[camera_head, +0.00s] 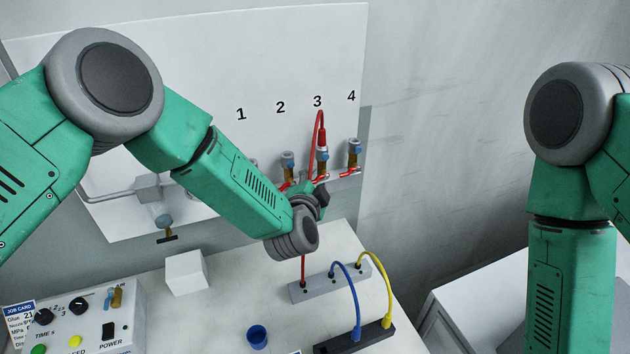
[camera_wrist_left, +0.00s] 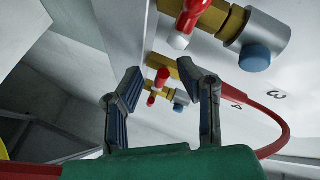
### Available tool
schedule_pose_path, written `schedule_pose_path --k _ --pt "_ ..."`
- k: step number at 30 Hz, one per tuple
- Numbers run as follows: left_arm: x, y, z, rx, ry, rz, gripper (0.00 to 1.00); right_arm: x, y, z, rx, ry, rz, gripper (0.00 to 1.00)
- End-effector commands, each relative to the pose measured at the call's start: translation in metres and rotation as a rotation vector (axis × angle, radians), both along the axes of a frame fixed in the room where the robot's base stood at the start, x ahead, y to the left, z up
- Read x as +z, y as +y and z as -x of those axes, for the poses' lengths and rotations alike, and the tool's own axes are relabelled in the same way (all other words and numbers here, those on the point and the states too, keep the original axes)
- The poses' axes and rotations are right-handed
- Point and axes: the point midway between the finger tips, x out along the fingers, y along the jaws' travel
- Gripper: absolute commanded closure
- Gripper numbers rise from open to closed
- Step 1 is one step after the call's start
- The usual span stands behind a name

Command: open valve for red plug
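The red plug (camera_head: 322,138) sits upright on the brass valve under number 3, with a red hose looping from its top. A red valve handle (camera_head: 321,179) shows at the foot of that valve, just above my left gripper (camera_head: 322,194). In the left wrist view my left gripper (camera_wrist_left: 166,85) is open, its fingers apart. A brass fitting and red handle (camera_wrist_left: 162,78) show between and beyond the fingers; I cannot tell which valve this handle belongs to. The red hose (camera_wrist_left: 285,125) curves at the right there. My right gripper is out of view.
Blue-capped valves stand under numbers 2 (camera_head: 288,163) and 4 (camera_head: 354,150), close on either side. The nearest blue-capped valve (camera_wrist_left: 254,58) also shows in the wrist view. On the table are a white block (camera_head: 187,273), a blue cup (camera_head: 257,337) and a cable-linked socket strip (camera_head: 318,286).

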Motion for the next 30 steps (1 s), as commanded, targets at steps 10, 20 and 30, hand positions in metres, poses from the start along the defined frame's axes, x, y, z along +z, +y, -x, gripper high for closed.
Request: schedule_pose_path --k 10,20,30 --pt "-0.001 0.0 0.0 0.0 -0.007 0.014 1.0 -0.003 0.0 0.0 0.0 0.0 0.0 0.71" --pt "-0.016 0.0 -0.001 0.001 -0.123 0.278 1.0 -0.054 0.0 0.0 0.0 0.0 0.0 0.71" --pt "-0.016 -0.001 -0.002 0.002 -0.193 0.459 1.0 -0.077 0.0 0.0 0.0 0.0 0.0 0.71"
